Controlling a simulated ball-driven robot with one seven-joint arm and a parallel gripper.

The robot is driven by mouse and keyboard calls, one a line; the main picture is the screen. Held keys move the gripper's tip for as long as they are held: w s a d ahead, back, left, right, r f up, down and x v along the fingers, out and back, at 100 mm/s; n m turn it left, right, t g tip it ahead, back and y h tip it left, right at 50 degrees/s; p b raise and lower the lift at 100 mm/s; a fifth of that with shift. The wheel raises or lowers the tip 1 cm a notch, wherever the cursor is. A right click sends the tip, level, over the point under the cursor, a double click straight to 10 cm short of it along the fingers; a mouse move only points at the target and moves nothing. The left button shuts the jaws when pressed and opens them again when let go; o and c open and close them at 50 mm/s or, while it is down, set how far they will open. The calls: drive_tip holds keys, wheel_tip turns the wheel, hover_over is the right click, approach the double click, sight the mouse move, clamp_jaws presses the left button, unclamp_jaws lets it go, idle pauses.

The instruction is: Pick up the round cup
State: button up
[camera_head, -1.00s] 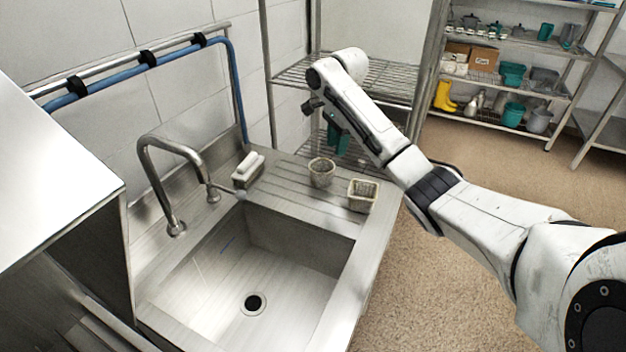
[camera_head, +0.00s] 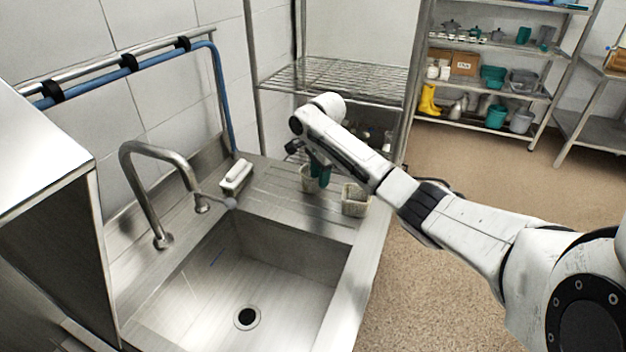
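The round cup (camera_head: 306,180), a pale perforated basket, stands upright on the ribbed drainboard behind the sink basin. The square basket (camera_head: 355,203) stands to its right, near the drainboard's right edge. My gripper (camera_head: 320,181), with teal fingers, points down at the round cup. The fingers overlap the cup's right side in this view and hide part of it. I cannot tell whether they touch it, are inside it or are in front of it, nor how far apart they are.
A white brush or sponge holder (camera_head: 237,177) sits left of the cup, near the faucet (camera_head: 150,190). The open sink basin (camera_head: 250,270) lies in front. A wire rack (camera_head: 335,78) stands behind the drainboard. A shelf with buckets and yellow boots (camera_head: 429,100) stands far right.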

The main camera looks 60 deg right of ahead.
drive_tip(key=shift+f, duration=1.55)
clamp_jaws()
